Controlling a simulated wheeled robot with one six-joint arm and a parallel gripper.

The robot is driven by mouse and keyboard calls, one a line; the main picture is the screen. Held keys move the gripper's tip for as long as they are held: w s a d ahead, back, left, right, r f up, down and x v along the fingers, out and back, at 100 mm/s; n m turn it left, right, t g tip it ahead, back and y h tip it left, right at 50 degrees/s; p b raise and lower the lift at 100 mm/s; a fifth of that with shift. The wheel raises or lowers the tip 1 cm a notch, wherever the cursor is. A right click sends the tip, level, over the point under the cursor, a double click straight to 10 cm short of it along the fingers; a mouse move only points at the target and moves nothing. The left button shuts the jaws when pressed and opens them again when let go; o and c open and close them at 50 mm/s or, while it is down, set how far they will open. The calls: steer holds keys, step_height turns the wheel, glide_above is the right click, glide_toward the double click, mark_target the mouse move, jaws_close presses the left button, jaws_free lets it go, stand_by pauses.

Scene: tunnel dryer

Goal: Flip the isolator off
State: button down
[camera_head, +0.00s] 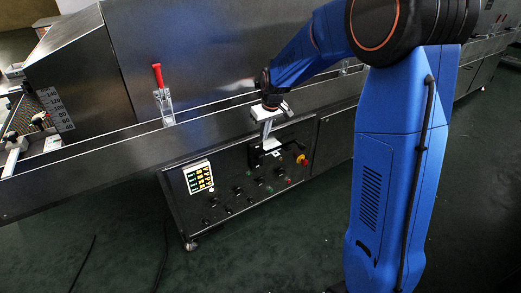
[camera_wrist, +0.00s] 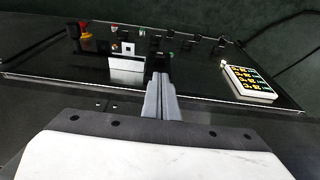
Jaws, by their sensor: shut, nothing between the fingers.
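The control panel (camera_head: 235,190) stands below the conveyor, with a dark face carrying several knobs and switches. A red-and-yellow rotary switch (camera_head: 302,159) is at its right end. It shows at the upper left in the wrist view (camera_wrist: 85,29). Which control is the isolator, I cannot tell for certain. My gripper (camera_head: 267,142) is over the panel's upper right part. In the wrist view its grey fingers (camera_wrist: 160,80) are shut together, with nothing between them. Beside the fingertips are a pale plate (camera_wrist: 126,64) and a small white square with a dark centre (camera_wrist: 128,48).
A lit display (camera_head: 198,177) sits on the panel's left, also in the wrist view (camera_wrist: 249,83). A red-handled clamp (camera_head: 159,82) stands on the conveyor rail (camera_head: 110,157) above. The dark green floor in front is clear apart from cables.

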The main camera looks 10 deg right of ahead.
glide_toward(259, 155)
steer(key=x, duration=0.5)
steer(key=shift+s, duration=0.35)
steer(key=shift+s, duration=0.1)
stand_by(0.5)
